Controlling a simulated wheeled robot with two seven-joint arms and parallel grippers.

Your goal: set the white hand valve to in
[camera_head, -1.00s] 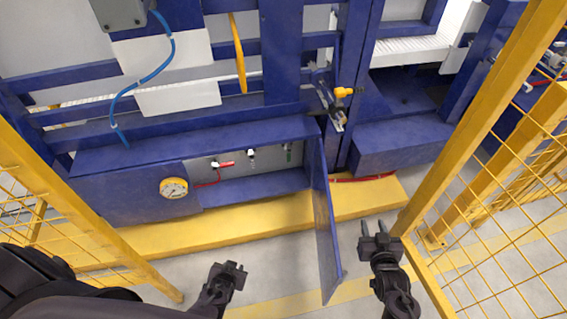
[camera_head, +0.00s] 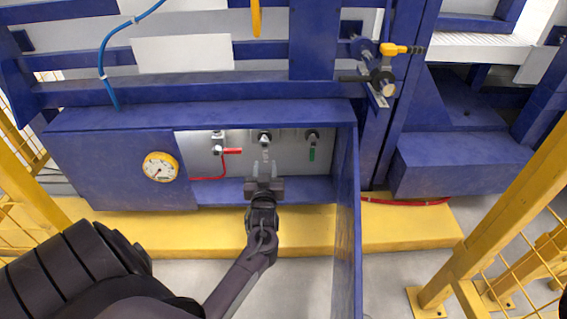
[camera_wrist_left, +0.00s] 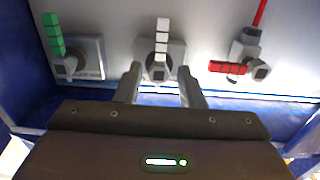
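The white hand valve (camera_head: 265,139) is the middle of three valves in the open blue cabinet. Its handle points down in the head view and up in the left wrist view (camera_wrist_left: 162,40). My left gripper (camera_head: 265,166) is in front of it, just below its body in the head view. In the left wrist view the two fingers (camera_wrist_left: 160,84) are spread with nothing gripped, one on each side of the valve's lower body. I cannot tell whether they touch it. The fingers partly cover the handle's lower end in the head view. My right gripper is not in view.
A red-handled valve (camera_head: 232,151) sits left of the white one, its handle sideways. A green-handled valve (camera_head: 312,154) sits right, handle down. A gauge (camera_head: 160,167) is on the cabinet's left. The open cabinet door (camera_head: 346,225) stands out on the right. A yellow fence (camera_head: 490,225) is farther right.

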